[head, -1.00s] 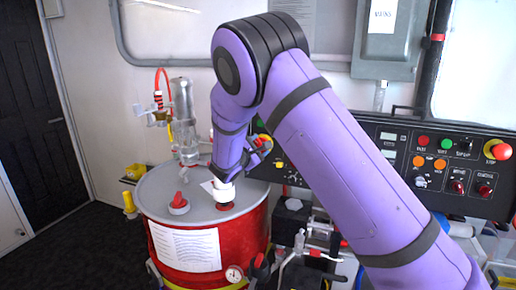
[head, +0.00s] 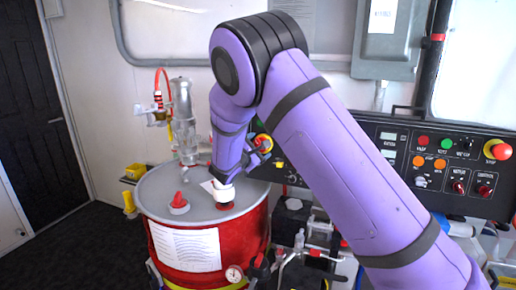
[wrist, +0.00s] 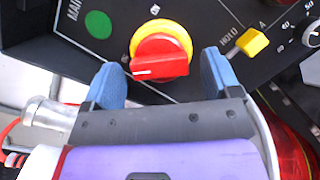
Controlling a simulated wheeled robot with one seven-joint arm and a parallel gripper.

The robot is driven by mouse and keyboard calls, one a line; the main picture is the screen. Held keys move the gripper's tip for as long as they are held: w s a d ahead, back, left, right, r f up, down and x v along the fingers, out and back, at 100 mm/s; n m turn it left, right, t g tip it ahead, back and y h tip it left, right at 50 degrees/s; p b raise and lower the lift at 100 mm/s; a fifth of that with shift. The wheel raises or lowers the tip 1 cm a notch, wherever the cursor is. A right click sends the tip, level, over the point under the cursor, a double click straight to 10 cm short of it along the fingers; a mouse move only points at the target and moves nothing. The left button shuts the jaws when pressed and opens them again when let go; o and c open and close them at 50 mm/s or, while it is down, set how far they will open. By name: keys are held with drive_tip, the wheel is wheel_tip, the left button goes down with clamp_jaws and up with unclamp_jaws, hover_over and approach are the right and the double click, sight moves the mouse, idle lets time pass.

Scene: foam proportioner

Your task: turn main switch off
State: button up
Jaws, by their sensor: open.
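The main switch (wrist: 161,56) is a red rotary knob on a yellow round base, on a black panel in the wrist view. The knob's bar with a white pointer line lies nearly level, the line toward the left. Part of the word "MAIN" shows to its left beside a green disc (wrist: 98,24). My gripper (wrist: 161,62) is open, with one blue finger on each side of the knob's lower part. Contact cannot be told. In the head view my gripper (head: 258,152) is at the panel's left end, behind the drum's top, and largely covers the switch.
A yellow "HOLD" selector (wrist: 252,42) sits close to the right finger. A red drum (head: 185,245) with a grey lid stands in front of the panel's left end. An emergency-stop knob (head: 497,150) and several buttons are farther right. A grey box (head: 388,40) hangs above.

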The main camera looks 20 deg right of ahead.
drive_tip(key=v, duration=1)
drive_tip(key=shift+s, duration=0.2)
drive_tip(key=shift+a, duration=0.1)
drive_tip(key=s+d+r+m+g+y, duration=0.2)
drive_tip(key=s+d+r+m+g, duration=0.3)
drive_tip(key=s+d, duration=0.4)
drive_tip(key=s+d+r+m+g+y, duration=0.2)
drive_tip(key=s+d+r+m+g, duration=0.3)
drive_tip(key=s+d, duration=0.35)
drive_tip(key=s+a+r+m+t+y, duration=0.1)
drive_tip(key=s+m+y, duration=0.3)
drive_tip(key=s, duration=0.7)
drive_tip(key=s+a+r+m+t+y, duration=0.1)
drive_tip(key=s+r+m+t+y, duration=0.1)
drive_tip(key=s, duration=1)
drive_tip(key=r+m+y, duration=0.1)
drive_tip(key=m+y, duration=0.1)
drive_tip(key=y, duration=0.1)
drive_tip(key=shift+s+r, duration=0.2)
drive_tip(key=shift+r, duration=0.1)
